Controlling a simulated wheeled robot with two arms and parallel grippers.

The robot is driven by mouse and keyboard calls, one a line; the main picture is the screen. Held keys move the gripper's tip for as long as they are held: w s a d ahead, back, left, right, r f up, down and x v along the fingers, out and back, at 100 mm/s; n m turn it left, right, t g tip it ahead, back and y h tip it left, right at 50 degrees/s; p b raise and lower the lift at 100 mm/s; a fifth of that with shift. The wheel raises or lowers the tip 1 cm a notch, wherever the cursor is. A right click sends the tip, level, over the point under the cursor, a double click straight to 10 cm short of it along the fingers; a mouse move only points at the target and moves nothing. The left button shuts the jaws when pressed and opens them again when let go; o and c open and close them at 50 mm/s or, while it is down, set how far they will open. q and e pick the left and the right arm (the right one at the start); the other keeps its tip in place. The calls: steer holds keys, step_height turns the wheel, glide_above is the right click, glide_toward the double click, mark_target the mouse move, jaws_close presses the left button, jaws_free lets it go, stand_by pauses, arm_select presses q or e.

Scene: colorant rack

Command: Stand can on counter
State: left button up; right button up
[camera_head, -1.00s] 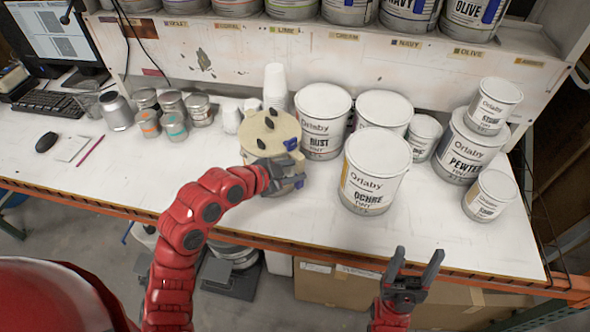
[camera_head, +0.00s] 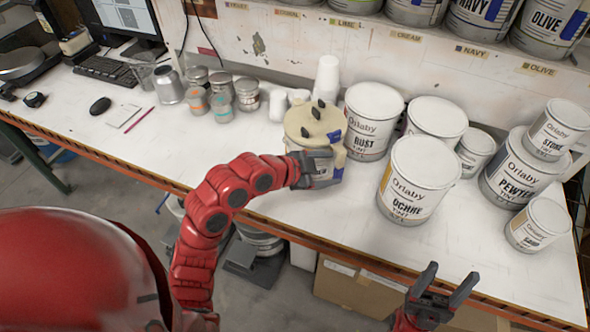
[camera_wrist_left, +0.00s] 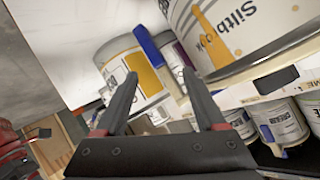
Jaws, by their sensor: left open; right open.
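A beige can (camera_head: 311,128) with dark knobs on its lid and a blue patch on its side stands upright on the white counter (camera_head: 290,212). My left gripper (camera_head: 335,167) is open at the near side of this can, with its fingers pointing right; I cannot tell if they touch it. In the left wrist view, the left gripper (camera_wrist_left: 160,76) shows open fingers with nothing clearly held between them. Beyond them are a can with a yellow label patch (camera_wrist_left: 146,74) and a large can marked "Siltbrook" (camera_wrist_left: 235,35). My right gripper (camera_head: 448,282) is open and empty near the counter's front edge.
Close right of the beige can stand the RUST can (camera_head: 372,118) and the OCHRE can (camera_head: 418,180). PEWTER (camera_head: 515,170) and smaller cans stand further right.

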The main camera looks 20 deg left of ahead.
arm_select(q)
steer(key=p+v, duration=0.9)
steer(key=v, duration=0.6)
steer(key=shift+s+p, duration=0.2)
steer(key=shift+p, duration=0.2)
